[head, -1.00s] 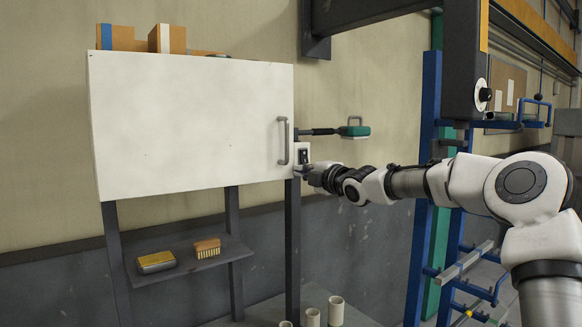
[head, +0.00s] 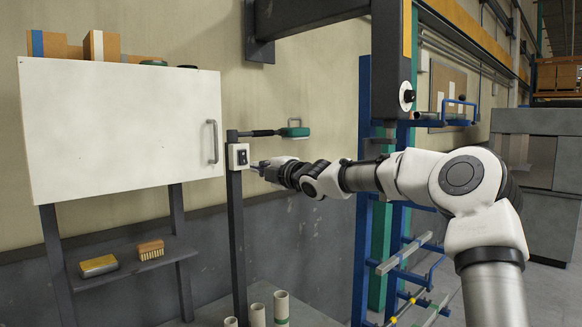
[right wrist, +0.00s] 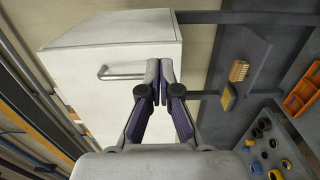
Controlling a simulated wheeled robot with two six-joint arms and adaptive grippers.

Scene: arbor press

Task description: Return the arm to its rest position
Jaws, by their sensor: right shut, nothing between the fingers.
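My right arm (head: 425,178) reaches in from the right in the head view, stretched out to the left. Its gripper (head: 257,168) is shut and empty, just right of a small switch box (head: 238,157) on a dark post. I cannot tell whether it touches the box. In the right wrist view the two fingertips (right wrist: 160,72) are together, with the white cabinet (right wrist: 110,45) and its handle behind them. The cabinet (head: 110,125) also shows in the head view with its front closed. My left gripper is not in view.
A shelf (head: 175,254) under the cabinet holds a brush (head: 150,250) and a yellow-topped block (head: 98,266). A green-headed tool (head: 293,132) sticks out above the switch box. A blue frame (head: 364,190) stands behind my arm. Several short tubes (head: 281,305) stand below.

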